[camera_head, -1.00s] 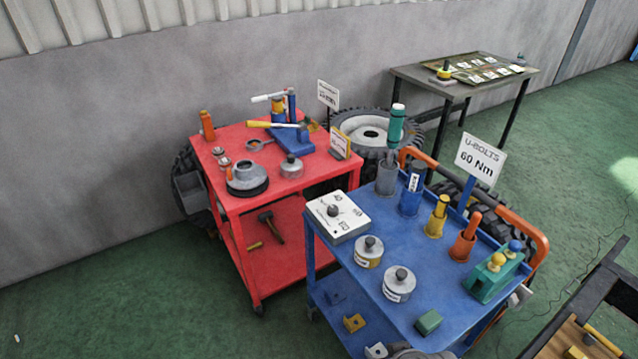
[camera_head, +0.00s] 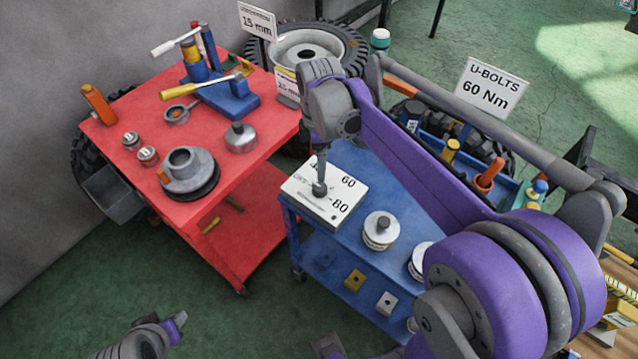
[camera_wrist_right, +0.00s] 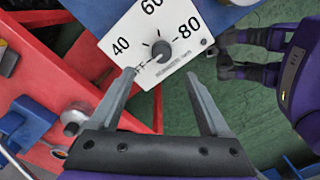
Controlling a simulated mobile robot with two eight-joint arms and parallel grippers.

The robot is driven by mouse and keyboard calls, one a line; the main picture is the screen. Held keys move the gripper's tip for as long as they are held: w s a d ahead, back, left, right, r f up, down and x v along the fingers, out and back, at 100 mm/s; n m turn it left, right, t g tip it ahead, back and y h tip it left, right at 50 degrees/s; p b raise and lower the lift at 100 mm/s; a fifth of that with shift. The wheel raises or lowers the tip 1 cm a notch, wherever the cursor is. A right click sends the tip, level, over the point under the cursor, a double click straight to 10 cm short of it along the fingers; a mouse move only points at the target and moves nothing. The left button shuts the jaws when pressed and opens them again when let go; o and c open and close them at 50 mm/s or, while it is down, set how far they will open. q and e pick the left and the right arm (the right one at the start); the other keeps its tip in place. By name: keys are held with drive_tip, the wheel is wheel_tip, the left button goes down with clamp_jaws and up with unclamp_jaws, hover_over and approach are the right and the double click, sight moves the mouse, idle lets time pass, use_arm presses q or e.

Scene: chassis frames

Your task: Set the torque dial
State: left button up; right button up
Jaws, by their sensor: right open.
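The torque dial is a white box (camera_head: 343,187) on the near left corner of the blue cart (camera_head: 345,157), with a dark round knob (camera_head: 319,189) and numbers on its face. In the right wrist view, the knob (camera_wrist_right: 161,50) is clear, with 40, 60 and 80 around it. A pale pointer seems to extend lower left, below 40. My right gripper (camera_wrist_right: 161,74) is open, its fingertips on either side and just short of the knob. My left gripper appears at the right of the wrist view (camera_wrist_right: 222,56); its opening is unclear.
A sign (camera_head: 488,88) reads "U-BOLTS 60 Nm". A silver canister (camera_head: 380,229) stands near the dial box. A red cart (camera_head: 140,165) with tools, a grey flanged part (camera_head: 188,170) and small jars stands to the left. Green floor (camera_head: 90,275) is free in front.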

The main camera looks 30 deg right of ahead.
sight(320, 186)
drive_tip(key=f, duration=1)
drive_tip(key=shift+s+b, duration=0.25)
drive_tip(key=shift+b, duration=0.15)
clamp_jaws()
